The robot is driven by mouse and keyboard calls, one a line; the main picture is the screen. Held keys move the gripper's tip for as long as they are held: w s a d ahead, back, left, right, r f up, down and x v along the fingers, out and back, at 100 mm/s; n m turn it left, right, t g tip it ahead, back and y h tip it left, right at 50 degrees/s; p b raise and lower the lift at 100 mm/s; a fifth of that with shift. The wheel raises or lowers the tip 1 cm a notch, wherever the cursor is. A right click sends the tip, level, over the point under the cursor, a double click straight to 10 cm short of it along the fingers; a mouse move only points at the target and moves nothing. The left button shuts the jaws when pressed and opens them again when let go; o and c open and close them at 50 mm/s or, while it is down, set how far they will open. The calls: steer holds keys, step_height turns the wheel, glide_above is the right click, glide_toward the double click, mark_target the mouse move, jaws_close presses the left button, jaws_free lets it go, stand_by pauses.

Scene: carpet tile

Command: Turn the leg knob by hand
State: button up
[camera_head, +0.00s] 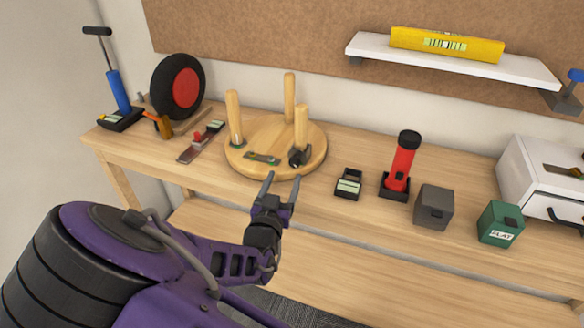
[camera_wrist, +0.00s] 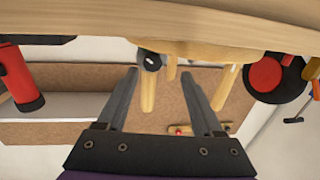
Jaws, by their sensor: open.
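A round wooden stool top (camera_head: 238,162) lies on the bench with several wooden legs standing up from it. A dark knob (camera_head: 298,157) sits at the base of the front right leg (camera_head: 301,127). The wrist view, which appears upside down, shows the knob (camera_wrist: 151,62) above that leg (camera_wrist: 147,92). My gripper (camera_head: 283,177) is open and empty, just in front of the stool top's near edge and apart from the knob. In the wrist view the knob shows between the fingertips of my gripper (camera_wrist: 159,74), farther off.
A red flashlight (camera_head: 400,165), a small black box (camera_head: 348,184), a grey box (camera_head: 434,207) and a green box (camera_head: 499,223) stand to the right. A wheel (camera_head: 178,87) and a blue pump (camera_head: 117,90) stand at left. A shelf (camera_head: 450,62) holds a yellow level (camera_head: 447,44).

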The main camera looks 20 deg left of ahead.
steer(key=s+p, duration=0.1)
steer(key=s, duration=1.5)
steer(key=shift+d+p, duration=0.3)
steer(key=shift+p, duration=0.1)
stand_by(0.4)
stand_by(0.7)
